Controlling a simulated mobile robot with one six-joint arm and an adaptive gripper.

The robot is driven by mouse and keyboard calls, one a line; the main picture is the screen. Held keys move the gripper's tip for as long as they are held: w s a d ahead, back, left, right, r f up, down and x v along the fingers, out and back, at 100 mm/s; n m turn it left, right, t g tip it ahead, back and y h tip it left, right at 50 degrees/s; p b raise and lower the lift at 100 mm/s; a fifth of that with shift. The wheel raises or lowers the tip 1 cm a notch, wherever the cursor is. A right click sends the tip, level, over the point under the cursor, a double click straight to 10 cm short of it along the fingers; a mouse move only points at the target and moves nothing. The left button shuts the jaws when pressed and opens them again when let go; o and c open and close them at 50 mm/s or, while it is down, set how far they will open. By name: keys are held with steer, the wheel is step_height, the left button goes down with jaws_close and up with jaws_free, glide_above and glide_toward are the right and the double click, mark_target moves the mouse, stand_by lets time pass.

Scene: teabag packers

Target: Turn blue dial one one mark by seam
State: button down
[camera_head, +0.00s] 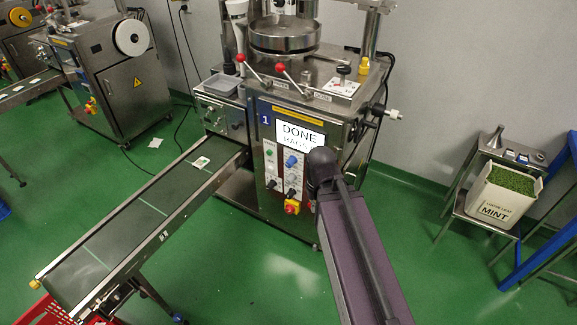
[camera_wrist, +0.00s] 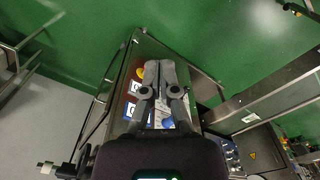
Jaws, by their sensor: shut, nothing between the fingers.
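The blue dial (camera_head: 291,161) sits on the front panel of machine 1, below the screen (camera_head: 299,135) that reads "DONE" with a second line partly covered. My dark arm ends just right of the dial in the head view and hides part of the panel. My gripper's fingers do not show clearly there. In the wrist view my gripper (camera_wrist: 160,66) is shut and empty, pointing over the machine's panel. I cannot tell whether the fingertips touch anything.
A yellow-and-red switch (camera_head: 292,207) and a green button (camera_head: 269,152) are on the same panel. Red-knobbed levers (camera_head: 281,68) stick out above. A conveyor (camera_head: 140,220) with a teabag packet (camera_head: 201,162) runs to the lower left. A mint bin (camera_head: 500,197) stands at right.

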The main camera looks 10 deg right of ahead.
steer(key=c, duration=0.9)
jaws_free()
steer(key=o, duration=0.6)
steer(key=shift+w+d+f+b, duration=0.1)
steer(key=shift+w+f+b, duration=0.2)
steer(key=shift+f+b, duration=0.25)
steer(key=w+d+f+n+t+h+b, duration=0.1)
steer(key=w+f+n+t+h+b, duration=0.55)
steer(key=w+f+n+b, duration=0.75)
steer(key=w+a+n+t+h+b, duration=0.1)
steer(key=w+a+n+t+b, duration=0.1)
steer(key=b, duration=0.4)
steer(key=w+a+f+n+t+h+b, duration=0.1)
steer(key=w+a+n+t+h+b, duration=0.1)
steer(key=w+a+n+b, duration=0.3)
steer(key=w+a+n+t+h+b, duration=0.2)
steer(key=w+a+n+t+b, duration=0.1)
steer(key=b, duration=0.6)
steer(key=shift+w+a+f+n+t, duration=0.25)
steer(key=shift+w+a+n, duration=0.45)
steer(key=shift+w, duration=0.35)
steer(key=shift+w, duration=0.1)
